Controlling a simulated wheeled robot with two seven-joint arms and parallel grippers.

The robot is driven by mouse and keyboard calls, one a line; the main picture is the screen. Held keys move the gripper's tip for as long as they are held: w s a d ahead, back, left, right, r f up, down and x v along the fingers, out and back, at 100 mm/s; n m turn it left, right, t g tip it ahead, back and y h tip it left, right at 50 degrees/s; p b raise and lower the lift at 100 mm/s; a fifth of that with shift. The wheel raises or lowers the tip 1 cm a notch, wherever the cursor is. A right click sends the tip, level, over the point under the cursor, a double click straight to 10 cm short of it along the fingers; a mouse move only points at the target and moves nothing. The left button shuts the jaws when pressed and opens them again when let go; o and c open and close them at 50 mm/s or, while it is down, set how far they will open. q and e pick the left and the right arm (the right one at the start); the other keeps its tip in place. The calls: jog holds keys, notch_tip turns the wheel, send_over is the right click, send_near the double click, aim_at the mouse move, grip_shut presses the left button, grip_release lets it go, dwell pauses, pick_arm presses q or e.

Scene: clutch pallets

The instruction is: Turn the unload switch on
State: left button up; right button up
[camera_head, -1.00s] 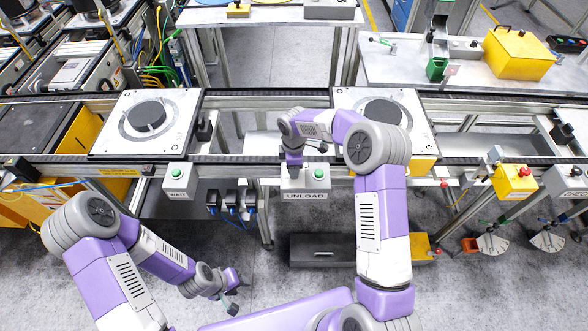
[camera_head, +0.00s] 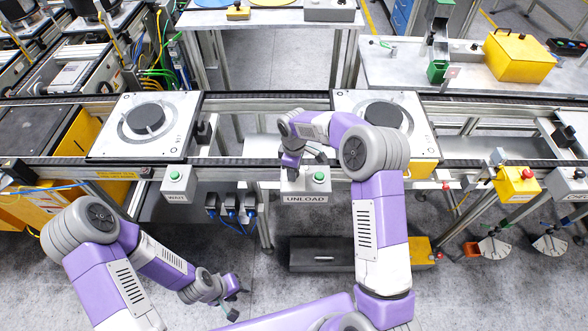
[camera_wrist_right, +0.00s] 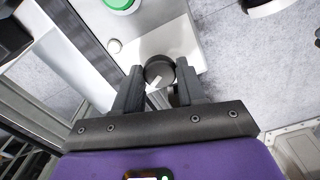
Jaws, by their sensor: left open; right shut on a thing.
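The unload switch (camera_wrist_right: 159,70) is a dark round knob with a white mark, on the white UNLOAD box (camera_head: 305,198). In the right wrist view it sits between the two fingers of my right gripper (camera_wrist_right: 160,88), which is shut on it. In the head view my right gripper (camera_head: 290,176) reaches down onto the left part of the box top and hides the knob. A green button (camera_head: 319,177) is right of it; it also shows in the right wrist view (camera_wrist_right: 120,3). My left gripper (camera_head: 236,289) is open and empty, low over the floor.
A white WAIT box (camera_head: 177,185) with a green button is further left on the conveyor rail (camera_head: 235,159). Two white pallets with black discs, left (camera_head: 107,141) and right (camera_head: 420,125), sit on the conveyor. A yellow box with a red button (camera_head: 516,188) is at right.

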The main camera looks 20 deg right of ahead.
jog(key=o, duration=1.1)
jog(key=shift+c, duration=0.2)
jog(key=shift+r, duration=0.1)
notch_tip(320, 180, up, 7)
jog(key=shift+r, duration=0.2)
jog(key=shift+f, duration=0.1)
